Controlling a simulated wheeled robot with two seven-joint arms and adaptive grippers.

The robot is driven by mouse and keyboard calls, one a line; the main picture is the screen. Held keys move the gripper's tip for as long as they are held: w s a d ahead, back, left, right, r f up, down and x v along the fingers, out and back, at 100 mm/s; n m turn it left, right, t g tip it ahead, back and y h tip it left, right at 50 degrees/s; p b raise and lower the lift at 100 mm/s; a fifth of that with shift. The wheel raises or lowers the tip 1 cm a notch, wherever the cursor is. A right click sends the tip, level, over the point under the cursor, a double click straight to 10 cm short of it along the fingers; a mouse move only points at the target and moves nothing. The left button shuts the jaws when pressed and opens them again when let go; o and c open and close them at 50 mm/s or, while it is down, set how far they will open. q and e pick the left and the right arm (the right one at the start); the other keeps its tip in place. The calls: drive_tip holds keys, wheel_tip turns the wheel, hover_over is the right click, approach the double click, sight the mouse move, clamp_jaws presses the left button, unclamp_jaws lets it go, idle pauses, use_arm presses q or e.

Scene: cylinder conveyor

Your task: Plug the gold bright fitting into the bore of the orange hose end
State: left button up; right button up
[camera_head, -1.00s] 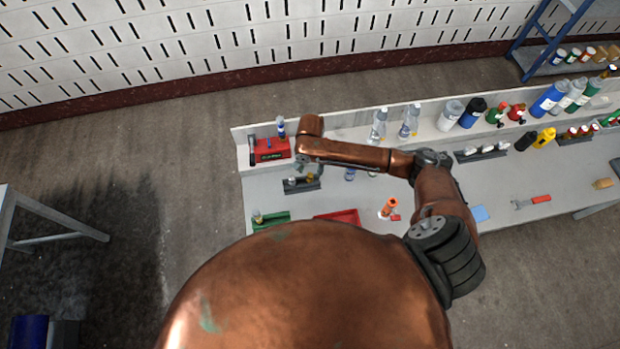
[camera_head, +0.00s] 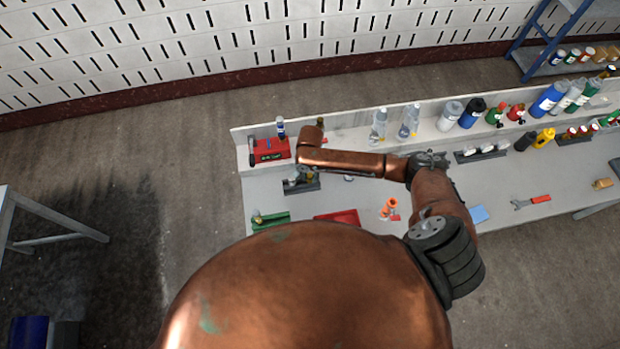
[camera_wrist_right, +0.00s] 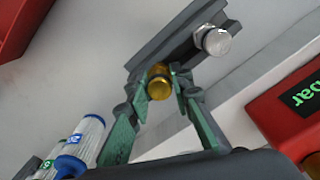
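The gold bright fitting (camera_wrist_right: 160,82) stands in a dark rack (camera_wrist_right: 182,42) in the right wrist view. My right gripper (camera_wrist_right: 161,80) has its green-padded fingers apart on both sides of the fitting, with slim gaps visible, so it looks open. In the head view my right gripper (camera_head: 298,178) is small, over the rack (camera_head: 300,186) below the copper forearm; the fitting cannot be made out there. The orange hose end (camera_head: 389,207) stands on the bench, right of the rack, apart from the gripper. My left gripper is not in view.
A silver fitting (camera_wrist_right: 216,40) sits in the same rack. A red device with a green display (camera_head: 270,150) stands behind. A red tray (camera_head: 338,217) and green block (camera_head: 271,221) lie in front. Bottles (camera_head: 409,121) line the back of the bench.

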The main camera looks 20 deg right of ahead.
clamp_jaws()
